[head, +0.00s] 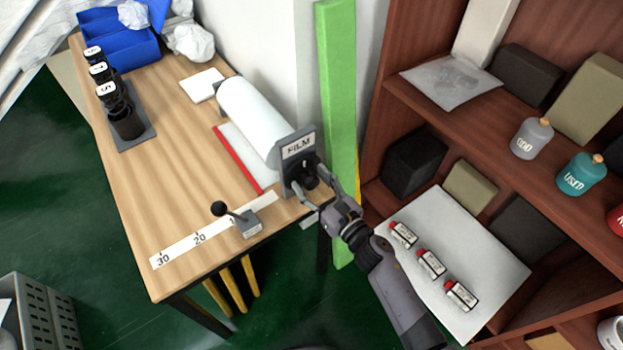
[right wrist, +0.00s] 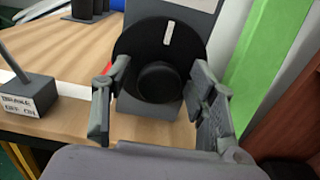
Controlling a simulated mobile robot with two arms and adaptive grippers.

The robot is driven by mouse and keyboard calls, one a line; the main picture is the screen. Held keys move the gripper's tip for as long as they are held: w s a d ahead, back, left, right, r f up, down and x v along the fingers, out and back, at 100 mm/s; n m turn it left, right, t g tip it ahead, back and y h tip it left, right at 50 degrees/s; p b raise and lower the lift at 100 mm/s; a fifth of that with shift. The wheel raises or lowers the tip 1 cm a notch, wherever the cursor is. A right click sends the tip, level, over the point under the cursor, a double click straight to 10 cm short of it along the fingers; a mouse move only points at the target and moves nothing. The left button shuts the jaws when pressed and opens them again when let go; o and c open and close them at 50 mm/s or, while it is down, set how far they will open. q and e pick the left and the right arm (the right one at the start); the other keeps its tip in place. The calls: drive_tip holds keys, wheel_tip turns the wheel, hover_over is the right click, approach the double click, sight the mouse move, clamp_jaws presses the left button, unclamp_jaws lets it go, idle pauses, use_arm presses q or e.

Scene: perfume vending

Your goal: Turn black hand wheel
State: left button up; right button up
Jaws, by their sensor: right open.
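The black hand wheel (right wrist: 185,43) is a dark disc with a round hub and a small white mark near its top. It sits on the grey end plate of the film roll holder. In the head view the wheel (head: 305,179) is partly hidden by my right gripper (head: 318,193). In the right wrist view my right gripper (right wrist: 155,115) is open, with one finger at each side of the wheel's lower part. I cannot tell whether the fingers touch it. My left gripper is not in view.
The white film roll (head: 250,115) lies behind the plate marked FILM. A brake lever (head: 235,218) stands left of it near the table edge. A green post (head: 338,120) and a brown shelf (head: 450,105) are close on the right.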

drive_tip(key=shift+w+a, duration=0.2)
drive_tip(key=shift+c, duration=0.4)
drive_tip(key=c, duration=1.1)
drive_tip(key=shift+o, duration=0.2)
drive_tip(key=shift+m, duration=0.3)
